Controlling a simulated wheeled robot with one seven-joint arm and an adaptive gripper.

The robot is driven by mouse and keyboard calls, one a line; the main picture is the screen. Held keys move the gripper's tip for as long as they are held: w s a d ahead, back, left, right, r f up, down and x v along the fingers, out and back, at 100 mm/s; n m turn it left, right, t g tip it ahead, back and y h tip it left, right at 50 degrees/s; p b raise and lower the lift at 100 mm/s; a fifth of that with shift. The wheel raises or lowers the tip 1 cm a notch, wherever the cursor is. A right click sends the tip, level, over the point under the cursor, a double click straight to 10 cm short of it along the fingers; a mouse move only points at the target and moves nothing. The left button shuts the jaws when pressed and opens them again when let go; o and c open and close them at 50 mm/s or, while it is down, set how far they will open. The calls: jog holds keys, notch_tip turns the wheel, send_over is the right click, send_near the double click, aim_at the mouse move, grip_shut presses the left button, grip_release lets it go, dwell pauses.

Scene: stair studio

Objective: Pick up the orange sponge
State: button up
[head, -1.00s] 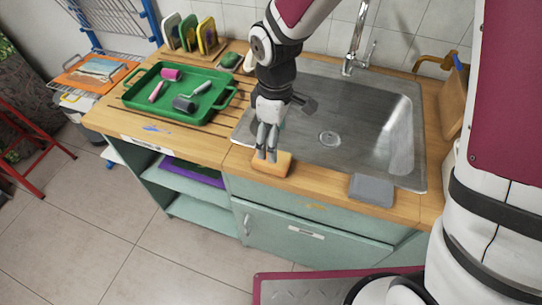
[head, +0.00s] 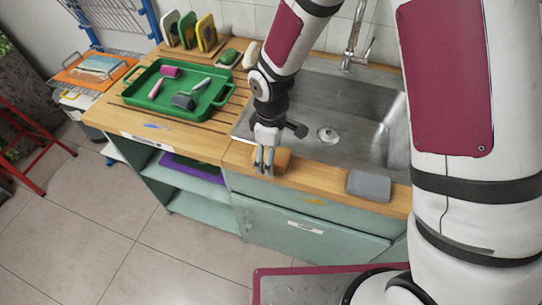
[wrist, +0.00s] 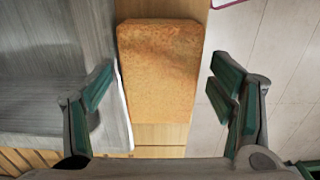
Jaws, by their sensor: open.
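The orange sponge (head: 283,157) lies on the wooden front strip of the counter, just in front of the sink. My gripper (head: 264,170) is low at the sponge, pointing down, and its fingers hide the sponge's left part in the head view. In the wrist view the sponge (wrist: 160,70) shows large between my two open fingers (wrist: 162,90). A gap shows on each side of it, so the fingers look apart from it. Whether the fingertips reach below the sponge's top is hard to tell.
The metal sink (head: 345,115) lies behind the sponge, with a faucet (head: 352,45) at the back. A grey block (head: 369,185) lies on the front strip to the right. A green tray (head: 150,78) with paint rollers stands left. The floor drops away in front.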

jog(key=c, duration=0.8)
jog(key=shift+r, duration=0.2)
jog(key=shift+c, duration=0.2)
jog(key=shift+r, duration=0.6)
notch_tip(320, 180, up, 2)
jog(key=shift+w+r+b, duration=0.1)
jog(key=shift+b, duration=0.2)
jog(key=s+d+r+p, duration=0.1)
jog(key=s+d+p, duration=0.2)
jog(key=s, duration=1.2)
jog(key=shift+s+d+r, duration=0.15)
jog(key=shift+s+d, duration=0.05)
jog(key=shift+d, duration=0.8)
